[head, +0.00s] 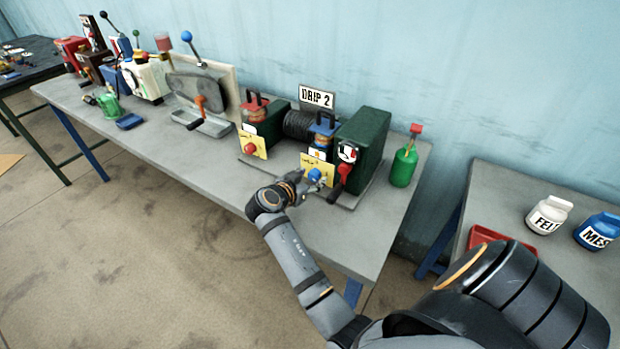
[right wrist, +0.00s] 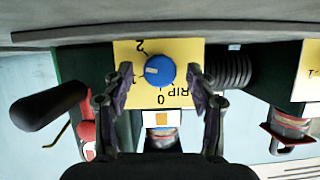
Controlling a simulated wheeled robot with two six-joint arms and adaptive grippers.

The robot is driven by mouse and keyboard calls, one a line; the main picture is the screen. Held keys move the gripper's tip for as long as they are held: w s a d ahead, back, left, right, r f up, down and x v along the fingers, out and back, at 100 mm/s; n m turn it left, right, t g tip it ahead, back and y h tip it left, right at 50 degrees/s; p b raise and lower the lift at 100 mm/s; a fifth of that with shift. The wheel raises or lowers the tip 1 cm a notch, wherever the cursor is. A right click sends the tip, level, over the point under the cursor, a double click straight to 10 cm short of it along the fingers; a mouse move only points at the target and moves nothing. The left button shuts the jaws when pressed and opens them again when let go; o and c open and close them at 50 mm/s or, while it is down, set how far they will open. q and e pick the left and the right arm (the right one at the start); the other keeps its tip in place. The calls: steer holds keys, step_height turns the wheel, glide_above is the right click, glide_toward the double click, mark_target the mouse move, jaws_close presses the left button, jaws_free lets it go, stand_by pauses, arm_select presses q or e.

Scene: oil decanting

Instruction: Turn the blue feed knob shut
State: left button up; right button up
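The blue feed knob (head: 314,175) sits on a yellow plate (head: 318,166) on the front of the machine marked DRIP 2. In the right wrist view the blue knob (right wrist: 160,71) faces me, and its white pointer mark points left, near the 1. The plate (right wrist: 189,52) there shows 2, 1 and 0. My right gripper (head: 304,183) is at the knob. In the right wrist view its fingers (right wrist: 157,88) are open, one on each side of the knob, with gaps showing between them and it. My left gripper is not in view.
A red knob (head: 250,148) on another yellow plate is to the left. A black-handled red lever (head: 340,181) is close on the right. A green bottle (head: 404,166) stands at the bench's right end. A red tray (head: 484,237) and labelled jars are on the right table.

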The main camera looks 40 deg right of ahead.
steer(key=shift+r, duration=0.2)
step_height(320, 180, up, 10)
steer(key=shift+f, duration=0.2)
